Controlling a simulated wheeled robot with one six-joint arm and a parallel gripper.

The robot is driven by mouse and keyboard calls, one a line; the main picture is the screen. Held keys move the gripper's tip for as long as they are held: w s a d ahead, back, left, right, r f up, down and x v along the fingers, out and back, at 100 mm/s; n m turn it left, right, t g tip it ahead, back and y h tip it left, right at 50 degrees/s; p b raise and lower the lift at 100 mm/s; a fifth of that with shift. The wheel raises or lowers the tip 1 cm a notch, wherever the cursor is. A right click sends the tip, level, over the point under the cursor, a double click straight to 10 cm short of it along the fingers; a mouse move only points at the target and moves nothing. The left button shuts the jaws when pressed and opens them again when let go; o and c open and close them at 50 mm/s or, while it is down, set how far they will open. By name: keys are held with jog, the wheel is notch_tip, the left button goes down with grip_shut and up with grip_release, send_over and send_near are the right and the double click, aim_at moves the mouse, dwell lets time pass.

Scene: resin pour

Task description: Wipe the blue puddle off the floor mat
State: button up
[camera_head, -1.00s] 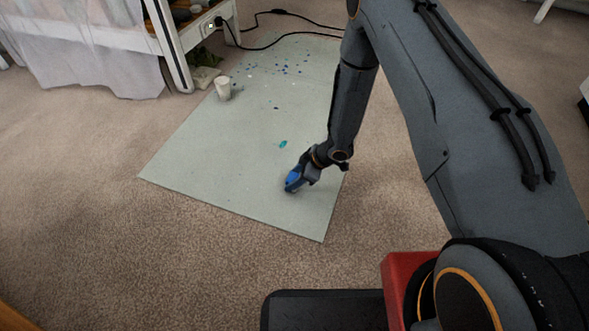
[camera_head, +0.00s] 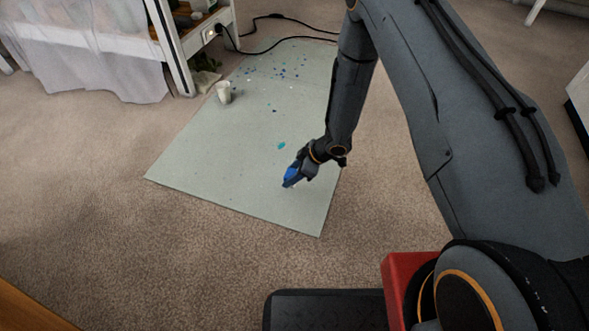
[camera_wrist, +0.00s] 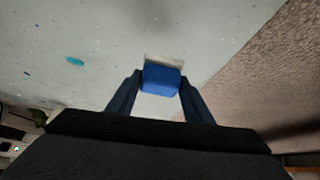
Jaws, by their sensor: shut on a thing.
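The pale grey-green floor mat (camera_head: 215,165) lies on the carpet. A small teal-blue patch (camera_head: 281,146) is on its middle, and it also shows in the wrist view (camera_wrist: 75,61). I cannot tell whether it is wet; no larger blue puddle shows. My gripper (camera_head: 292,177) is over the near right part of the mat, on the near side of the patch and apart from it. It is shut on a blue block with a pale face, like a sponge (camera_wrist: 161,79). I cannot tell whether the block touches the mat.
A white cup (camera_head: 223,92) stands on the mat's far left part. Several small blue specks (camera_head: 262,72) dot the far end. A white table with a hanging cloth (camera_head: 95,70) stands at the back left, with a black cable (camera_head: 265,47) behind the mat. Carpet is open in front.

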jog(key=shift+r+p, duration=0.5)
jog(key=shift+r, duration=0.5)
